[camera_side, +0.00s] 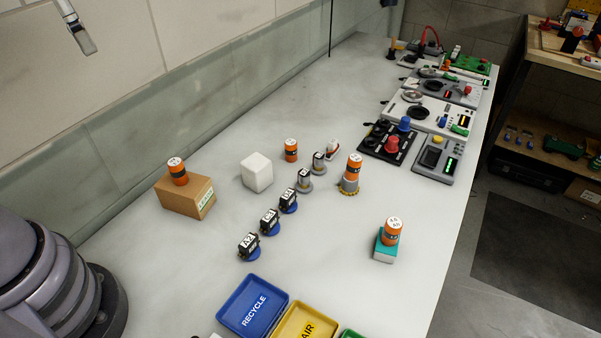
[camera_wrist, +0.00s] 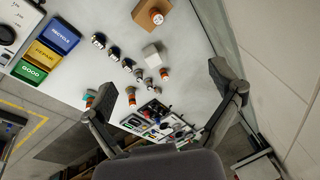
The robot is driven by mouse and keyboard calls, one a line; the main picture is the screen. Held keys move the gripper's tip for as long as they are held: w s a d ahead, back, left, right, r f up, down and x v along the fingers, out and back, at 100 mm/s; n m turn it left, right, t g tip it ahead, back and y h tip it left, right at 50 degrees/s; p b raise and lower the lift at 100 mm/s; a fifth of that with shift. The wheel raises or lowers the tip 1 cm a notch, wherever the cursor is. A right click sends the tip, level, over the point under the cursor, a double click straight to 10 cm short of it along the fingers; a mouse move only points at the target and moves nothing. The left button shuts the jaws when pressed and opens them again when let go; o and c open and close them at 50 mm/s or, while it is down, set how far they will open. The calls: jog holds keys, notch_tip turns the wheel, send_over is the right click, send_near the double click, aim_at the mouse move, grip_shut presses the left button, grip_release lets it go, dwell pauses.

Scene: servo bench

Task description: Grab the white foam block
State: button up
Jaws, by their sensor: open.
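The white foam block (camera_side: 257,172) stands on the pale bench left of the middle in the side view, right of the cardboard box. The block also shows in the wrist view (camera_wrist: 151,51), above the space between my fingertips. My gripper (camera_wrist: 174,87) is open, its two dark fingers spread wide with nothing between them, and it is apart from the block. In the side view only a grey metal piece at the top left edge may belong to it; I cannot tell.
The cardboard box (camera_side: 186,196) bears an orange cylinder (camera_side: 177,171). Another orange cylinder (camera_side: 291,150) stands just right of the block, and several small servos (camera_side: 269,222) stand in front. A blue recycle tray (camera_side: 252,305) lies nearer. The bench behind the block is clear.

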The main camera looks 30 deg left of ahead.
jog(key=w+d+f+m+g+y, duration=0.1)
jog(key=w+d+f+m+y, duration=0.3)
jog(key=w, duration=0.4)
jog(key=w+d+f+m+g+y, duration=0.1)
jog(key=w+d+f+m+g, duration=0.2)
jog(key=w+f, duration=0.4)
jog(key=w+d+f+m+t+y, duration=0.2)
jog(key=w+d+f+m+y, duration=0.35)
jog(key=f, duration=0.45)
jog(key=m+t, duration=0.1)
jog(key=m, duration=0.2)
send_near(252, 164)
jog(key=shift+w+d+f+y, duration=0.15)
jog(key=shift+d+y, duration=0.1)
jog(key=shift+d, duration=0.3)
jog(key=shift+w+d+r+y, duration=0.1)
jog(key=shift+w+d+y, duration=0.1)
jog(key=shift+d, duration=0.35)
jog(key=shift+s+f+m+t, duration=0.1)
jog(key=shift+f+m+t, duration=0.15)
jog(key=shift+f+t, duration=0.2)
jog(key=x, duration=1.3)
jog(key=shift+s+a+f, duration=0.1)
jog(key=shift+a+f, duration=0.1)
jog(key=shift+a, duration=0.05)
jog(key=c, duration=1)
